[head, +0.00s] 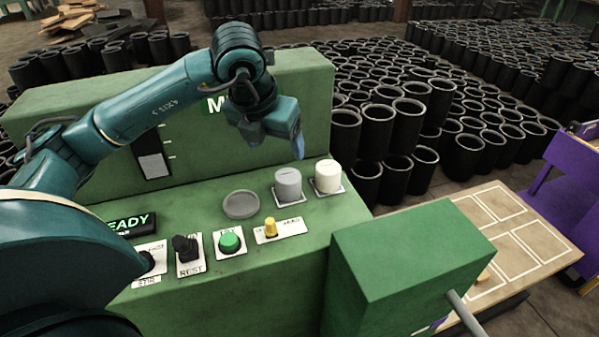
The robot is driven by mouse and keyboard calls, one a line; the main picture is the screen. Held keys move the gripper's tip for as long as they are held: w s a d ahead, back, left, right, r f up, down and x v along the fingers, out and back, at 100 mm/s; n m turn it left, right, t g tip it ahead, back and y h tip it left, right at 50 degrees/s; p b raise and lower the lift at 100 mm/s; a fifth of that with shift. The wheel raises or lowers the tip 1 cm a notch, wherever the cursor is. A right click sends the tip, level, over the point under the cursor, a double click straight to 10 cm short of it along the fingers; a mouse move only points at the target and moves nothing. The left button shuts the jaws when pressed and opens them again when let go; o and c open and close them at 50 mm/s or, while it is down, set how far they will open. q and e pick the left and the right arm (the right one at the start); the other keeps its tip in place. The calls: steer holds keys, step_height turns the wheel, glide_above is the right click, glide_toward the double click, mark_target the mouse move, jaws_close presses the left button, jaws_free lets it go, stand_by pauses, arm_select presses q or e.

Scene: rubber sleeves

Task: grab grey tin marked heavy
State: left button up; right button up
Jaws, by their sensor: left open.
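A grey tin (288,187) stands upright on a pale label plate at the right part of the green machine's top. Any marking on its plate is too small to read. A cream tin (328,178) stands upright just to its right. My left gripper (276,145) is open and empty, pointing down, and appears above and slightly left of the grey tin, apart from it. My right gripper is out of view.
A shallow grey round dish (241,205) lies left of the grey tin. A green button (230,242), yellow knob (270,227) and black knob (186,247) stand in front. A green box (412,265) rises at front right. The machine's upright back panel (300,95) stands behind.

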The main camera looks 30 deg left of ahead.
arm_select(q)
glide_above(288, 175)
steer(key=s, duration=0.3)
steer(key=f, duration=0.6)
steer(key=shift+w+f+p, duration=0.15)
steer(key=shift+w+p, duration=0.1)
steer(key=shift+p, duration=0.15)
steer(key=shift+p+x, duration=0.85)
steer(key=shift+x, duration=2.1)
steer(key=shift+w+d, duration=0.15)
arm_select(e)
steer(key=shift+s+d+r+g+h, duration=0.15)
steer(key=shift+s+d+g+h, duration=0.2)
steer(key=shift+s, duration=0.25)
arm_select(q)
steer(key=shift+c, duration=0.4)
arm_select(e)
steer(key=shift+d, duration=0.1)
arm_select(q)
steer(key=c, duration=1.1)
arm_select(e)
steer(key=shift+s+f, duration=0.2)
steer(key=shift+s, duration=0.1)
